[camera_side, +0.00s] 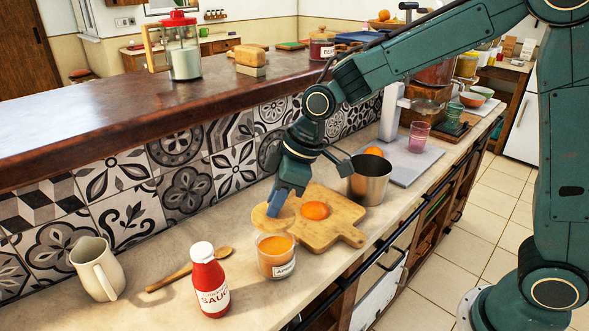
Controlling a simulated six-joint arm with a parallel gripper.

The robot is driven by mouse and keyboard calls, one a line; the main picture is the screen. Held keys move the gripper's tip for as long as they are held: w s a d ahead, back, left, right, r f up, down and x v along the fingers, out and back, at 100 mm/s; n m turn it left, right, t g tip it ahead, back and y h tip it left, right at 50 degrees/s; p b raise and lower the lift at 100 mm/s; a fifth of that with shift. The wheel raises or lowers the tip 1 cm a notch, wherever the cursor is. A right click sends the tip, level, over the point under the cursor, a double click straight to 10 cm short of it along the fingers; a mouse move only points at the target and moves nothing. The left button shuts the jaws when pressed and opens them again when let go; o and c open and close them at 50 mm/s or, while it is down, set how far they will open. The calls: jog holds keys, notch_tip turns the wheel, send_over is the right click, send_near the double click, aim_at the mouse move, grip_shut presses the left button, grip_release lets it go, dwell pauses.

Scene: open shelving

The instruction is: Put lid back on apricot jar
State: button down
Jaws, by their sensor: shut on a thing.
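The apricot jar (277,262) stands upright on the counter, a glass jar with orange contents and a white label. My gripper (276,206) points down just above and behind the jar. It is shut on a round, tan lid (262,220), which it holds over the jar's back edge. The lid looks apart from the rim, but the exact gap is hard to tell. The jar's top opening shows in front of the lid. The fingertips are partly hidden against the lid.
A wooden cutting board (336,236) with an orange fruit half (315,210) lies right of the jar. A metal pot (369,181) stands behind it. A red sauce bottle (208,280), a wooden spoon (188,270) and a cream pitcher (97,268) stand or lie left.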

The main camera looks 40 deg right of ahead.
aim_at(282, 215)
jog(key=shift+f, duration=0.2)
jog(key=shift+f, duration=3)
jog(key=shift+f, duration=0.15)
dwell(0.3)
jog(key=c, duration=0.7)
grip_release()
jog(key=shift+r, duration=3.5)
